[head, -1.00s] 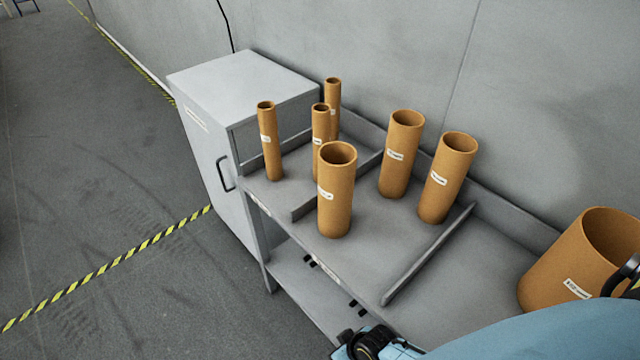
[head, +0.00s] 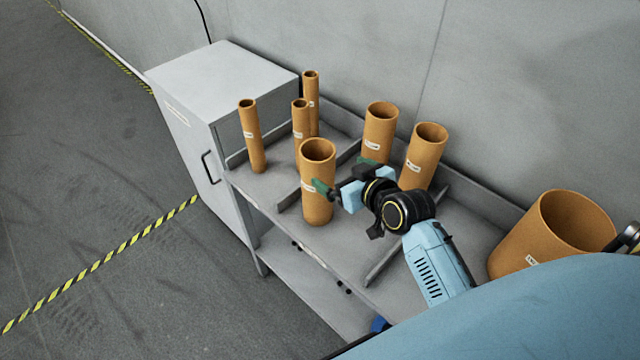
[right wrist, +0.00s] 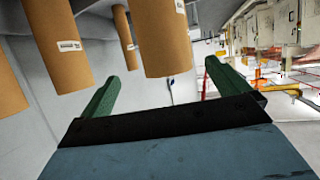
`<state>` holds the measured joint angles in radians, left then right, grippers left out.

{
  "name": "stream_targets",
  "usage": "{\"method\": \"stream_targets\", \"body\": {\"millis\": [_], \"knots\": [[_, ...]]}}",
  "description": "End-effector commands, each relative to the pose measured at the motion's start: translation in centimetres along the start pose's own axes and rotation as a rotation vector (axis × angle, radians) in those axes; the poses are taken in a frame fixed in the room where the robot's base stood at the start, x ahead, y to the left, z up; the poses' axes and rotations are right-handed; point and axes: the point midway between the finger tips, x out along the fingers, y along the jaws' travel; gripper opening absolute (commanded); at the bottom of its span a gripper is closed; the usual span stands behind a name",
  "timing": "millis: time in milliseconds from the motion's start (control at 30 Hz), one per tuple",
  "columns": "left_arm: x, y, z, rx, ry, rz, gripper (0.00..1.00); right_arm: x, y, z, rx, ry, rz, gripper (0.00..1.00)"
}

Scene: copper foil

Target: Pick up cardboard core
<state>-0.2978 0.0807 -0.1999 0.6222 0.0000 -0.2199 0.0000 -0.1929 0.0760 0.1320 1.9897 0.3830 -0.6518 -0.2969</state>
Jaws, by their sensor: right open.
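Several brown cardboard cores with white labels stand upright on a grey shelf unit (head: 345,245). A medium core (head: 317,198) stands at the front edge. Two more medium cores stand behind it, one at the back (head: 380,125) and one to the right (head: 428,148). Three thin cores stand at the left, one of them in front (head: 251,135). My right gripper (head: 344,174) is open and empty, just right of the front core, its fingers pointing left among the medium cores. In the right wrist view a core (right wrist: 160,40) is ahead, between the open fingers (right wrist: 170,72). My left gripper is not seen.
A wide core (head: 545,235) stands at the right end of the shelf. Low divider rails (head: 385,262) cross the shelf top. A grey cabinet (head: 220,80) adjoins at the left, and a wall rises behind. The floor at left is clear.

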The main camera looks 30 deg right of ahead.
Motion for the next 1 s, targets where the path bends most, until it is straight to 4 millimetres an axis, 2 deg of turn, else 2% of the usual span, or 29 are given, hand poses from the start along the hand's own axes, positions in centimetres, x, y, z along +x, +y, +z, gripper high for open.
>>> {"method": "stream_targets", "body": {"millis": [100, 200, 467, 633, 800, 1000], "knots": [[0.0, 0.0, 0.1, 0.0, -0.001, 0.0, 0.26, 2.3, 0.0, -0.1, 0.002, -0.001, 0.001, 1.0], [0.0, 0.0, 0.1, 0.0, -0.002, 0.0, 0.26, 3.6, 0.0, 0.0, 0.002, 0.0, 0.001, 1.0], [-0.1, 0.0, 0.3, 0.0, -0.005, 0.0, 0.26, 5.2, -0.2, -0.2, 0.002, -0.001, 0.0, 1.0], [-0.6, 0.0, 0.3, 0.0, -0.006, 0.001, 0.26, 7.4, -0.8, -0.9, 0.004, 0.001, 0.0, 1.0], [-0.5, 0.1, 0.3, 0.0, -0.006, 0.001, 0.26, 9.3, -0.8, -0.8, 0.002, -0.001, 0.001, 1.0], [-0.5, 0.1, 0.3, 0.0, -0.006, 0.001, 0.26, 9.8, -0.8, -0.7, 0.002, -0.001, 0.001, 1.0]]}}
